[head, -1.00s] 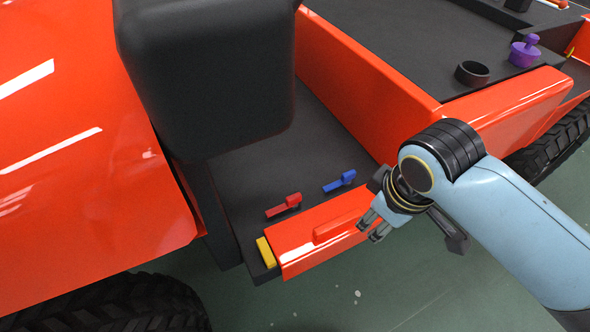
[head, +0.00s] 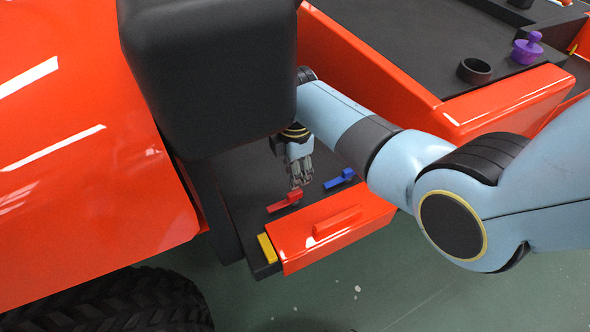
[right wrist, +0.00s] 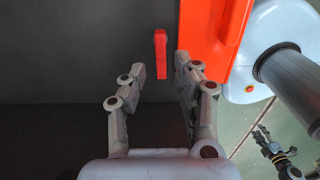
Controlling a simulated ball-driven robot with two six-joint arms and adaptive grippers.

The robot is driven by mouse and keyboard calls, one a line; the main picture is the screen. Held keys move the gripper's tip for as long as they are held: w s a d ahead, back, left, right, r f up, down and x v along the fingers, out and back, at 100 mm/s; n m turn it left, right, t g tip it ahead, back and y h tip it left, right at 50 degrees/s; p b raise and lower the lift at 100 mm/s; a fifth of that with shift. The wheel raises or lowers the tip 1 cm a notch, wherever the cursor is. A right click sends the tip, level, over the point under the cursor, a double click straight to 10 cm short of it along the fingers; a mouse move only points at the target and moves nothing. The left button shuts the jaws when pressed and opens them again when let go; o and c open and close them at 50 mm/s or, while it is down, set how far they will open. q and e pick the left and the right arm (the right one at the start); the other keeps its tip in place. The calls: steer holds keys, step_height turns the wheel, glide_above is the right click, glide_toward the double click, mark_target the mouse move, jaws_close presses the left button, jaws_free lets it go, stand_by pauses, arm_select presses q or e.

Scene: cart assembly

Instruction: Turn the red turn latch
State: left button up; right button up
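The red turn latch (head: 285,202) lies on the dark cart floor, left of the blue latch (head: 340,180). My right gripper (head: 300,182) is above the floor, close behind the red latch in the head view. In the right wrist view the red latch (right wrist: 160,52) shows ahead of and between the two fingers of the gripper (right wrist: 159,75). The fingers are spread with nothing between them, and I cannot see them touching the latch.
A red drawer front with a raised handle (head: 337,222) stands at the near edge, beside a yellow block (head: 267,248). A black seat (head: 208,75) overhangs the left. A purple knob (head: 526,50) and a black ring (head: 474,71) sit at the upper right.

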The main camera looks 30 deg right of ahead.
mark_target(295, 192)
step_height(295, 192, down, 6)
steer(key=b, duration=0.6)
steer(key=shift+s+f, duration=0.1)
steer(key=shift+s, duration=0.05)
steer(key=shift+f, duration=0.9)
jaws_close()
steer(key=n, duration=0.4)
steer(key=shift+n, duration=0.4)
steer(key=n, duration=0.8)
steer(key=shift+r, duration=0.1)
steer(key=n, duration=0.3)
steer(key=shift+n, duration=0.3)
steer(key=shift+c, duration=0.5)
jaws_free()
steer(key=shift+m, duration=0.9)
steer(key=c, duration=0.5)
steer(key=shift+n, duration=0.9)
steer(key=o, duration=0.5)
arm_select(q)
step_height(295, 192, down, 6)
steer(key=s, duration=0.2)
steer(key=shift+f, duration=0.25)
